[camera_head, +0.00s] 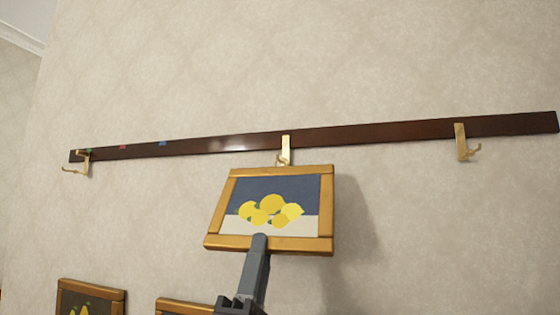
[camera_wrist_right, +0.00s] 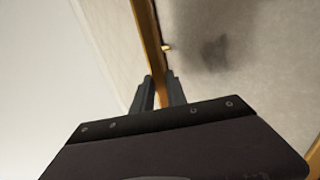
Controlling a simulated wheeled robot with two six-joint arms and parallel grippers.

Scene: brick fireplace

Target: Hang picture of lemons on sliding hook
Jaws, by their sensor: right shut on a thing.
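The picture of lemons (camera_head: 275,192), in a golden wooden frame, is held up in front of the wall, slightly tilted. My right gripper (camera_head: 259,241) is shut on the middle of its bottom edge. In the right wrist view the fingers (camera_wrist_right: 160,90) pinch the frame (camera_wrist_right: 147,45), seen edge-on. The brass middle hook (camera_head: 286,148) on the dark rail (camera_head: 380,133) is just above the frame's top edge. Whether hook and frame touch cannot be told. Other brass hooks are at the rail's left end (camera_head: 84,163) and right part (camera_head: 461,141). My left gripper is not in view.
Green, red (camera_head: 122,147) and blue (camera_head: 163,143) marks sit on the rail's left part. Below left are a framed picture with yellow fruit (camera_head: 90,291) and the top of another frame (camera_head: 186,305). The wall (camera_head: 450,230) at right is bare.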

